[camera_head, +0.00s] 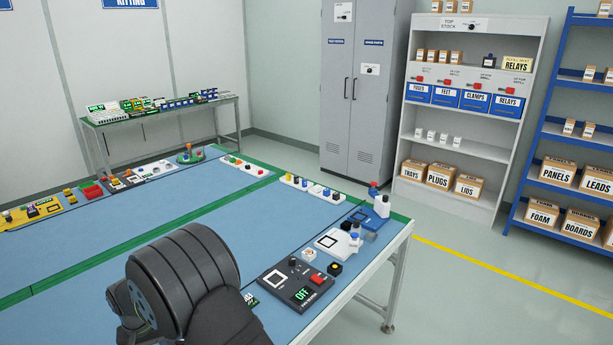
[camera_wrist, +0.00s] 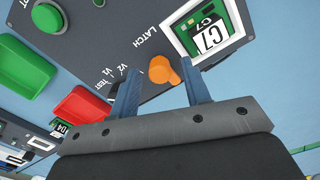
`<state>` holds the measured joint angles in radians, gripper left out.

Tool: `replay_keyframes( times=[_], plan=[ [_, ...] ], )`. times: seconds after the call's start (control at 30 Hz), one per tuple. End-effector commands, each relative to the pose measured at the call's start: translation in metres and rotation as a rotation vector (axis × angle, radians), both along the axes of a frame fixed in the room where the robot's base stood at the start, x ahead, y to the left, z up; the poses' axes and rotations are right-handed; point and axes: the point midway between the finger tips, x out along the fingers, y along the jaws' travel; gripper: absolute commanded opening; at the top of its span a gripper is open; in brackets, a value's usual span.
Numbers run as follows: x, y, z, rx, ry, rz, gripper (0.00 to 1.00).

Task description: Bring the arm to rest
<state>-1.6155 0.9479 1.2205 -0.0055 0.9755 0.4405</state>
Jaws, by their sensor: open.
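My arm (camera_head: 190,280) shows as dark rounded links at the lower left of the head view, over the blue table mat. The gripper is not visible there. In the wrist view my gripper (camera_wrist: 157,84) is open, its two blue-grey fingers spread and nothing held. It is over a dark grey panel (camera_wrist: 125,38) marked LATCH, V1, V2 and TEST. An orange knob (camera_wrist: 160,71) shows between the fingers, closer to the right one. I cannot tell whether they touch it. A green card marked C7 (camera_wrist: 209,36) lies in a white-framed slot beside the right finger.
A green button (camera_wrist: 46,17) and a red tray (camera_wrist: 82,112) are left of the fingers. The blue table (camera_head: 130,225) carries a dark box reading OFF (camera_head: 283,292), a white fixture (camera_head: 328,251) and bottles (camera_head: 382,205) along its right side. Its middle is largely clear.

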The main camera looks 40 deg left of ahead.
Motion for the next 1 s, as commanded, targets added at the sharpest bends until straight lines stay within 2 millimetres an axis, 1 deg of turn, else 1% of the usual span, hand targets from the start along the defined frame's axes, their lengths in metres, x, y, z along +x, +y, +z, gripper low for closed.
replay_keyframes(
  times=[1.0],
  plan=[
    [-0.0012,-0.0001,0.0003,0.000,0.000,0.827,0.43]
  ],
)
